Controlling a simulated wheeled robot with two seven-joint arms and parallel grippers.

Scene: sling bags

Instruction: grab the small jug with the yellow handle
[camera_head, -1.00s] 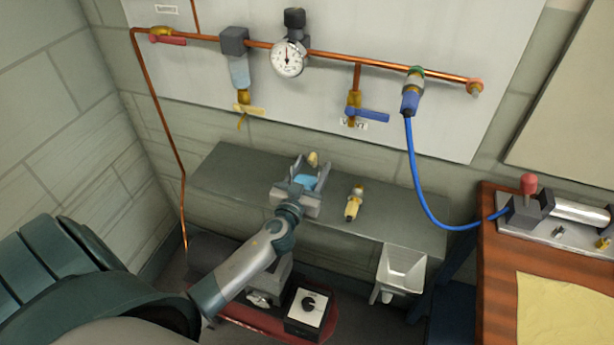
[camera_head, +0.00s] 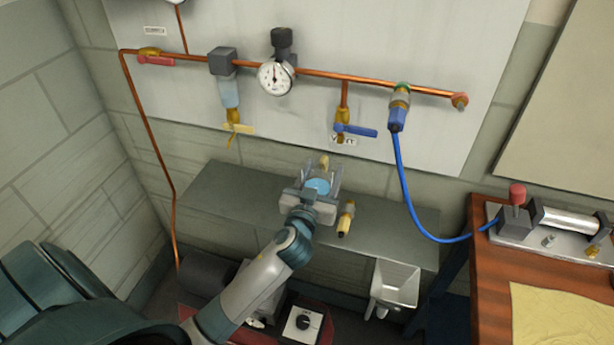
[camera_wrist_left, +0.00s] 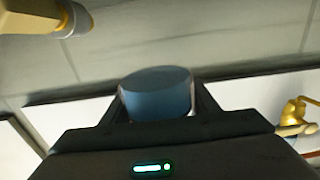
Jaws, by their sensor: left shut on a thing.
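My left gripper (camera_head: 321,176) is shut on a small light-blue round vessel (camera_head: 318,186), which sits between its fingers. A yellow-tan part (camera_head: 324,163) shows just past the vessel; it looks like the yellow handle of the jug. The gripper appears over the grey shelf (camera_head: 230,196); I cannot tell the exact height of the vessel above it. In the left wrist view the vessel (camera_wrist_left: 157,94) shows as a blue cylinder between the dark fingers, and its handle is hidden there. My right gripper is not in view.
Behind are a copper pipe (camera_head: 330,75), a gauge (camera_head: 275,77) and valves. A blue hose (camera_head: 405,180) hangs at right, near a wooden bench (camera_head: 485,300). The shelf's left part is clear.

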